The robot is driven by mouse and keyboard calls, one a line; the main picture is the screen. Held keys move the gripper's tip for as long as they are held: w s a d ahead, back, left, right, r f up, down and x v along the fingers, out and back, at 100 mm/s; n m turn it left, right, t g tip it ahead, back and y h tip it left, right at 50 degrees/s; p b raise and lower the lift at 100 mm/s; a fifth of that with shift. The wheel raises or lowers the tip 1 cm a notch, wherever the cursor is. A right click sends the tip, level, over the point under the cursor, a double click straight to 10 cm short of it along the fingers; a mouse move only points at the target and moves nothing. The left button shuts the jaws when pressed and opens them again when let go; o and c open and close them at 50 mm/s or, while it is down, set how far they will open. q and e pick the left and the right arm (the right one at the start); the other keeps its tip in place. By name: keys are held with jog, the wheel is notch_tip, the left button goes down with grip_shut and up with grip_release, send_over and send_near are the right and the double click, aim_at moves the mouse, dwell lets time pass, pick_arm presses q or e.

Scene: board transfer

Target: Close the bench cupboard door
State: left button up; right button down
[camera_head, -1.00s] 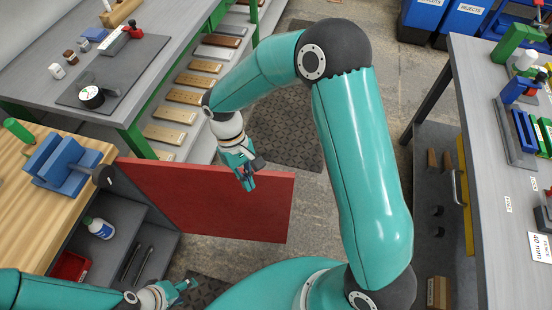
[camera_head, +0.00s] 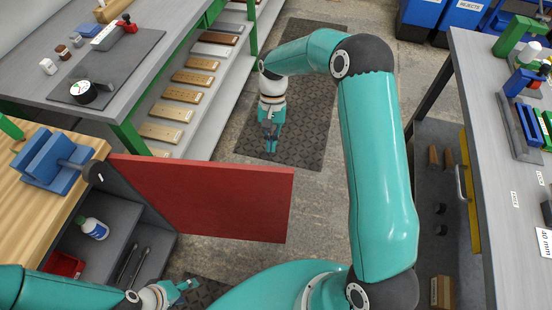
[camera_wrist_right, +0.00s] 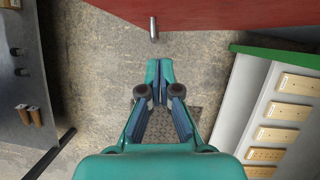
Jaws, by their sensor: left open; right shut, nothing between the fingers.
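The red cupboard door (camera_head: 205,200) stands open, swung out from the wooden bench (camera_head: 45,200) on the left; its top shows in the right wrist view (camera_wrist_right: 220,14). A metal handle (camera_wrist_right: 153,28) is on the door's face in the right wrist view. The open cupboard (camera_head: 128,235) holds a white bottle, a red bin and dark tools. My right gripper (camera_head: 270,148) is shut and empty, beyond the door over the dark floor mat, apart from the door. It shows shut in the right wrist view (camera_wrist_right: 159,65). My left gripper (camera_head: 188,285) is open and empty, low in front of the cupboard.
A grey table (camera_head: 100,95) with a shelf of wooden boards (camera_head: 175,110) stands beyond the door. A grey bench (camera_head: 490,170) is at the right. The floor between them is clear, with a dark mat (camera_head: 310,120). Blue bins (camera_head: 460,18) stand at the back.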

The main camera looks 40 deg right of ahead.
jog(key=s+a+f+p, duration=0.2)
jog(key=s+a+f, duration=0.1)
jog(key=s, duration=0.1)
jog(key=shift+a+f, duration=0.15)
jog(key=shift+a, duration=0.05)
